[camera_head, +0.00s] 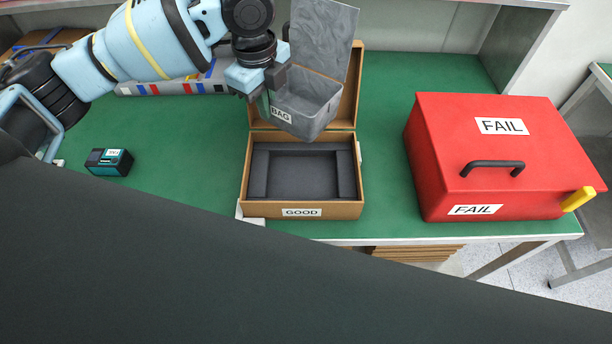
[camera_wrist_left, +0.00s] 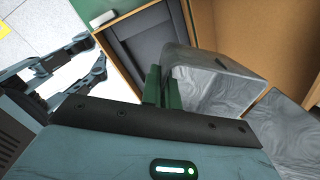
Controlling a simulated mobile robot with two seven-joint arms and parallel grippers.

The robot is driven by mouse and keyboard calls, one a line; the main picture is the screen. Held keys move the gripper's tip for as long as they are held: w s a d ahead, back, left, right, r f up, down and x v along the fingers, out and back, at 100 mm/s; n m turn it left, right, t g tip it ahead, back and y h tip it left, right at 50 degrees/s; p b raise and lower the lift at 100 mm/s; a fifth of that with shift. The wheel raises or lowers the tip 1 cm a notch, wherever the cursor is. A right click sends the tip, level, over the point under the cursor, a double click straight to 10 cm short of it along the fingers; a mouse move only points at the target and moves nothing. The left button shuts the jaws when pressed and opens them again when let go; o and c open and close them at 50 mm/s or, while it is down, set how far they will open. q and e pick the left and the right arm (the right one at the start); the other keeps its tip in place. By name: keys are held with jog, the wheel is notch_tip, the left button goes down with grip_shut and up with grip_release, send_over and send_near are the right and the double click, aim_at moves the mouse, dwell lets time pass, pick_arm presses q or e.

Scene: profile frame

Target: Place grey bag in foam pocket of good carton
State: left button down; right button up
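The grey bag (camera_head: 306,104), a box-like pouch with a raised flap and a BAG label, is held tilted above the back of the good carton. My left gripper (camera_head: 266,103) is shut on its left edge; in the left wrist view its green fingertips (camera_wrist_left: 163,88) pinch the wall of the bag (camera_wrist_left: 215,85). The good carton (camera_head: 302,210) is a brown open box with a GOOD label and its lid raised behind. Its dark foam pocket (camera_head: 302,174) is empty. The carton also shows in the left wrist view (camera_wrist_left: 122,62).
A red FAIL box (camera_head: 505,157) with a black handle and yellow latch stands on the right. A small dark teal device (camera_head: 109,162) lies on the left of the green table (camera_head: 205,135). A grey strip with coloured marks lies behind my left arm.

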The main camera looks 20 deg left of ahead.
aim_at(270, 123)
pick_arm(q)
jog(key=f+m, duration=0.1)
jog(key=m, duration=0.1)
jog(key=f+m, duration=0.1)
jog(key=m, duration=0.1)
jog(key=f+m, duration=0.1)
jog(key=shift+w+f+m, duration=0.35)
jog(key=shift+m, duration=0.05)
jog(key=f+m, duration=0.2)
jog(key=m, duration=0.1)
jog(key=m+b, duration=0.1)
jog(key=m, duration=0.1)
jog(key=shift+w+a+f+h, duration=0.2)
jog(key=shift+f+h, duration=0.1)
jog(key=shift+f, duration=0.1)
pick_arm(e)
jog(key=shift+s+a+f, duration=0.15)
jog(key=shift+s+f, duration=0.4)
jog(key=shift+f, duration=0.15)
pick_arm(q)
jog(key=shift+f, duration=5)
pick_arm(e)
jog(key=shift+s+f+g, duration=0.15)
jog(key=shift+g, duration=0.15)
pick_arm(q)
jog(key=shift+f, duration=0.2)
jog(key=c, duration=2)
grip_release()
jog(key=shift+o, duration=0.2)
jog(key=shift+r, duration=0.1)
